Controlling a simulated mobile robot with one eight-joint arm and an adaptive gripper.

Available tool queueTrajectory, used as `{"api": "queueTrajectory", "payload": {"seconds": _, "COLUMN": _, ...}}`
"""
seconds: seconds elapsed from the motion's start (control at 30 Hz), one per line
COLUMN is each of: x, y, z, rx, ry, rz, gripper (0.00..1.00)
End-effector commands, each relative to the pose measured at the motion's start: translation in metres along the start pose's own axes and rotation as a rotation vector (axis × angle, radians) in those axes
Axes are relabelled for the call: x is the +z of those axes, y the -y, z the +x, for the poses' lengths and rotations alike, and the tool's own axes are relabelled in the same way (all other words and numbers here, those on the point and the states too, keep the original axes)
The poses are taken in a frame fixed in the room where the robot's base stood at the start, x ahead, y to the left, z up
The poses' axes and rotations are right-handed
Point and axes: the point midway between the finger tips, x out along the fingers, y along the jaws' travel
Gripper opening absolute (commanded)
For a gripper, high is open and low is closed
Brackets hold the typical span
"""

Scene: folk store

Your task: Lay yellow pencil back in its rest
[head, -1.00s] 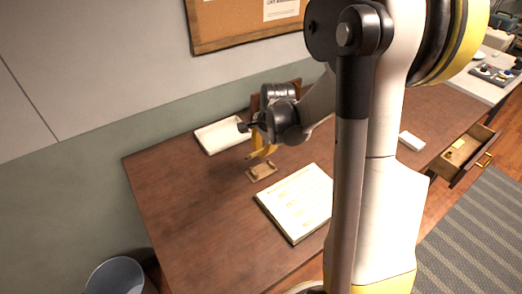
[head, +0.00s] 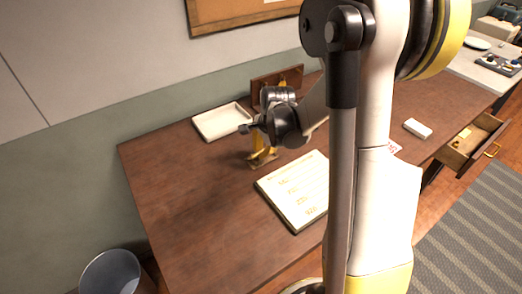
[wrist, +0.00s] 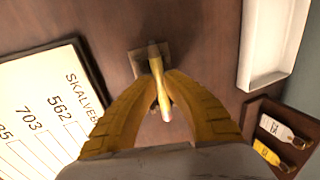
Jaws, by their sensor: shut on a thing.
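The yellow pencil (wrist: 155,62) is held between the yellow fingers of my gripper (wrist: 161,95) in the wrist view. Its far end lies over the small brown wooden rest (wrist: 136,63); I cannot tell whether it touches. In the head view my gripper (head: 262,157) points down at the rest (head: 254,165) on the desk, and the fingers cover much of it. The pencil cannot be made out clearly there.
An open book or pad (head: 297,190) lies close to the right of the rest. A white tray (head: 221,121) and an upright brown board (head: 290,76) stand behind; the wrist view shows tags on a brown rack (wrist: 250,112). The desk's left side is clear. A drawer (head: 465,145) is open at right.

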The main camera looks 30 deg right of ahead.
Motion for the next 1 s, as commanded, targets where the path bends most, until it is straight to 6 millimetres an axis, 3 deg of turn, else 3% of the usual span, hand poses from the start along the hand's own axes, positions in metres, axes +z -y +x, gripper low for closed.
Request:
{"api": "queueTrajectory", "payload": {"seconds": 0.3, "x": 0.000, "y": -0.001, "z": 0.001, "rx": 0.000, "ry": 0.000, "rz": 0.000, "gripper": 0.00}}
{"api": "queueTrajectory", "payload": {"seconds": 0.33, "x": 0.000, "y": -0.001, "z": 0.001, "rx": 0.000, "ry": 0.000, "rz": 0.000, "gripper": 0.19}}
{"api": "queueTrajectory", "payload": {"seconds": 0.4, "x": 0.000, "y": -0.001, "z": 0.001, "rx": 0.000, "ry": 0.000, "rz": 0.000, "gripper": 0.33}}
{"api": "queueTrajectory", "payload": {"seconds": 0.77, "x": 0.000, "y": -0.001, "z": -0.004, "rx": 0.000, "ry": 0.000, "rz": 0.000, "gripper": 0.33}}
{"api": "queueTrajectory", "payload": {"seconds": 1.0, "x": 0.000, "y": -0.001, "z": -0.047, "rx": 0.000, "ry": 0.000, "rz": 0.000, "gripper": 0.33}}
